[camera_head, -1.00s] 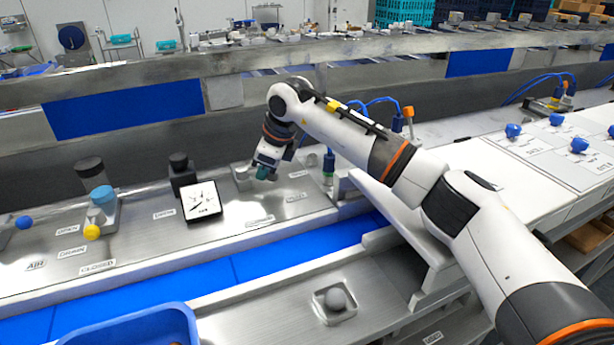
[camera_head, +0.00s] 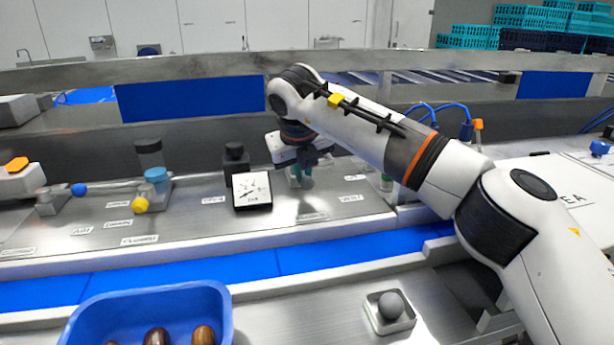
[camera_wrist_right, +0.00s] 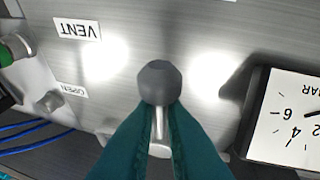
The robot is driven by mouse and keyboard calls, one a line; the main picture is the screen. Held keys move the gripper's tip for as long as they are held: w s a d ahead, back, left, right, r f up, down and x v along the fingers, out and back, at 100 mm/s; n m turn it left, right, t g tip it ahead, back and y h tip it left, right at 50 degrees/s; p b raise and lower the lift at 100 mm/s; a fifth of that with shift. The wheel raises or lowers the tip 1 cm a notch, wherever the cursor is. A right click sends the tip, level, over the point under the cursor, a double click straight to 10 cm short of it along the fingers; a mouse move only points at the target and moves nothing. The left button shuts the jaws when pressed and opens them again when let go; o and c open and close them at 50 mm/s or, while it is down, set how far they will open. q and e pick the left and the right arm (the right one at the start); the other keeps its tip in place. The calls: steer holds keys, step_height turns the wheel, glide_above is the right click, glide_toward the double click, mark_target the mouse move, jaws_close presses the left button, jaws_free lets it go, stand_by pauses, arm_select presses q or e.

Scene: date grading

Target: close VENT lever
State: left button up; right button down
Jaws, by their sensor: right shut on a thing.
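My right gripper (camera_head: 303,180) is at the VENT lever on the steel panel, right of the gauge. In the right wrist view its teal fingers (camera_wrist_right: 160,130) are closed around the lever's metal shaft, just below the grey knob (camera_wrist_right: 158,82). The VENT label (camera_wrist_right: 76,30) lies up and left of the knob, upside down. The OPEN label (camera_wrist_right: 75,90) lies to the left. In the head view the VENT label (camera_head: 351,198) is right of the gripper. My left gripper is not in view.
The square gauge (camera_head: 252,191) stands close to the gripper's left. A lever with a yellow knob (camera_head: 140,205) and one with a blue knob (camera_head: 80,190) are further left. A blue tray (camera_head: 215,296) with brown dates and a grey ball knob (camera_head: 391,304) are in front.

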steer(key=shift+s+a+f+m, duration=0.25)
steer(key=shift+f+m, duration=0.25)
steer(key=shift+f, duration=0.05)
steer(key=shift+g+h, duration=0.3)
steer(key=c, duration=1.6)
jaws_free()
steer(key=shift+a, duration=0.1)
steer(key=shift+o, duration=1.4)
steer(key=shift+s+r, duration=0.1)
steer(key=shift+r, duration=0.05)
steer(key=shift+s+d+r, duration=0.1)
steer(key=shift+d+r, duration=0.1)
steer(key=shift+r, duration=0.05)
steer(key=shift+r, duration=0.15)
steer(key=d+b+v, duration=0.1)
steer(key=b+v, duration=0.1)
steer(key=v, duration=0.9)
steer(key=shift+s+a+r, duration=0.2)
steer(key=shift+s+a, duration=0.15)
steer(key=shift+a, duration=0.15)
